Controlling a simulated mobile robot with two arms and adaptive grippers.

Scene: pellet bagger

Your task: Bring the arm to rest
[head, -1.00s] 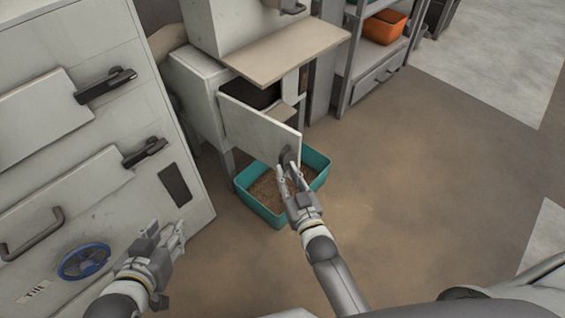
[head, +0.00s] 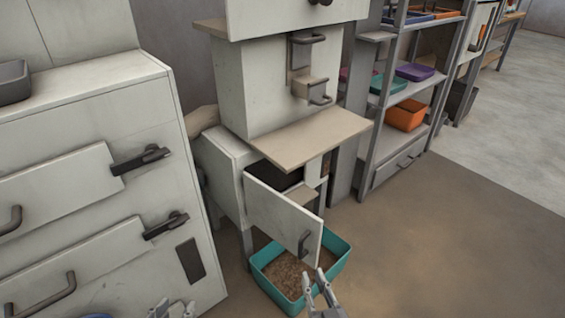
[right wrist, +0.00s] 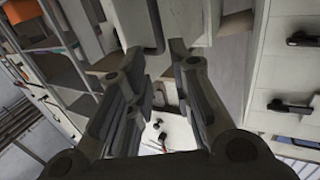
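My right gripper (head: 316,282) is at the bottom of the head view, in front of the teal bin and below the handle (head: 304,243) of the open white door (head: 275,215). It is apart from the handle. In the right wrist view its two fingers (right wrist: 156,50) stand apart with nothing between them, so it is open and empty. My left gripper (head: 174,309) just shows at the bottom edge in front of the left cabinet. Its tips look spread, with nothing seen between them; the rest is cut off.
A teal bin (head: 338,268) of brown pellets stands on the floor under the open door. A white cabinet (head: 95,240) with handles is at left. A shelf rack (head: 372,140) with an orange bin (head: 406,115) is at back right. The floor at right (head: 440,240) is clear.

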